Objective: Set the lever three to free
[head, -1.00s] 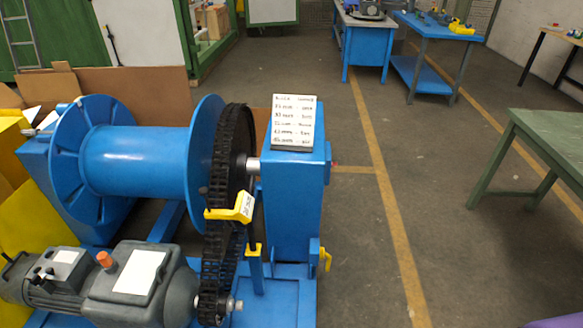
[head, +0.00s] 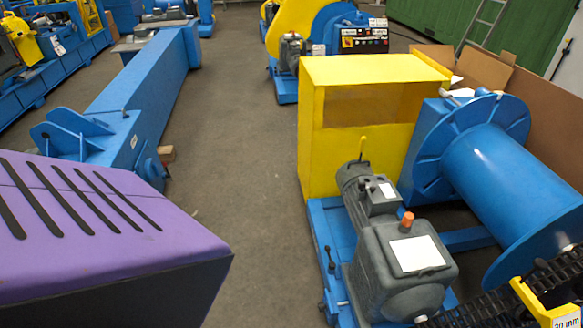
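A small dark lever-like handle (head: 328,258) stands at the left edge of the blue machine base (head: 318,215). A yellow bracket (head: 535,300) with a white tag reading "30 mm" (head: 567,321) sits by the black chain (head: 490,308) at the bottom right, partly cut off. No lever in view carries a readable number, so I cannot tell which is lever three or its setting. Neither gripper is in view.
A grey motor and gearbox (head: 395,265), a blue drum (head: 505,185) and a yellow guard box (head: 310,150) stand on the right. A long blue beam (head: 150,85) lies at the left. Bare floor (head: 240,130) runs between them.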

